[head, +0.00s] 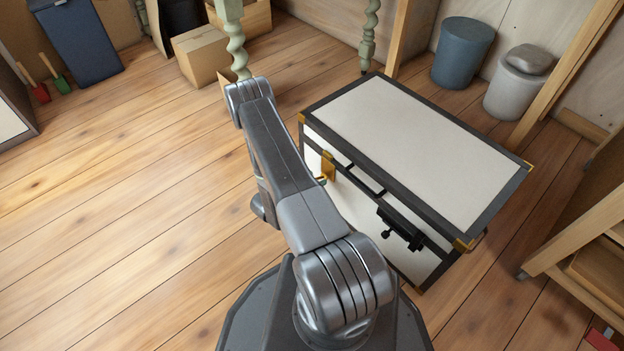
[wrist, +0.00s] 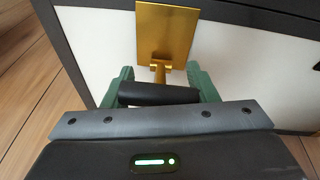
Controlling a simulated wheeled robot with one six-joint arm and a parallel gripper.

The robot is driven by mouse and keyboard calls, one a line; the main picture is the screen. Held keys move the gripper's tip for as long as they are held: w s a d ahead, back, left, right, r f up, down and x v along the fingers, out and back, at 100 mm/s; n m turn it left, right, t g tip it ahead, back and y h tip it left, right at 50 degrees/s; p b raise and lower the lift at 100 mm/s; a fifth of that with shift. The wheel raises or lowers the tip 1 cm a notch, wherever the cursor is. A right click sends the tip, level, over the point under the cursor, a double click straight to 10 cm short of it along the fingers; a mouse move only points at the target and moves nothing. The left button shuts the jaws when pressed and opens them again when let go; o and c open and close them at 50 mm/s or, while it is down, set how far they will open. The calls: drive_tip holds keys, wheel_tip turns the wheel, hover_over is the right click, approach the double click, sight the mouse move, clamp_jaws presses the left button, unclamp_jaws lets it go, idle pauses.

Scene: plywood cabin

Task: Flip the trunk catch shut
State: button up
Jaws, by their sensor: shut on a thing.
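The trunk (head: 410,140) is white with dark edging and brass corners, and its lid is down. A brass catch (head: 327,165) sits on its front near the left end. In the wrist view the catch shows as a square brass plate (wrist: 167,30) with a short stem and a dark cylindrical grip that sticks out toward me. My gripper (wrist: 160,88) has its green fingers on both sides of the grip and is shut on it. In the head view my arm hides the gripper.
A black handle (head: 362,180) and a black latch (head: 400,228) are also on the trunk's front. A blue bin (head: 462,52) and a grey bin (head: 515,85) stand behind it. A wooden shelf (head: 590,240) is close on the right.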

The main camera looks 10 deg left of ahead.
sight(320, 177)
drive_tip(key=r+g+y+p, duration=0.1)
drive_tip(key=w+d+r+g+y+p, duration=0.1)
drive_tip(key=g, duration=0.1)
drive_tip(key=shift+w+d+r+g+y, duration=0.1)
drive_tip(key=shift+r+g+y, duration=0.05)
drive_tip(key=shift+g+y, duration=0.2)
drive_tip(key=shift+w+d+r+g+y, duration=0.2)
drive_tip(key=shift+w+g+y, duration=0.1)
drive_tip(key=shift+g+y, duration=0.3)
drive_tip(key=shift+w+d+r+g+y, duration=0.1)
drive_tip(key=shift+w+d+g+y, duration=0.15)
drive_tip(key=shift+g+y, duration=0.3)
drive_tip(key=shift+w, duration=0.1)
drive_tip(key=shift+w+d+r, duration=0.15)
drive_tip(key=shift+w+d, duration=0.05)
drive_tip(key=shift+w, duration=0.05)
drive_tip(key=o, duration=1.4)
drive_tip(key=p+v, duration=0.3)
drive_tip(key=v, duration=1.1)
drive_tip(key=shift+w+a, duration=0.1)
drive_tip(key=shift+a, duration=0.1)
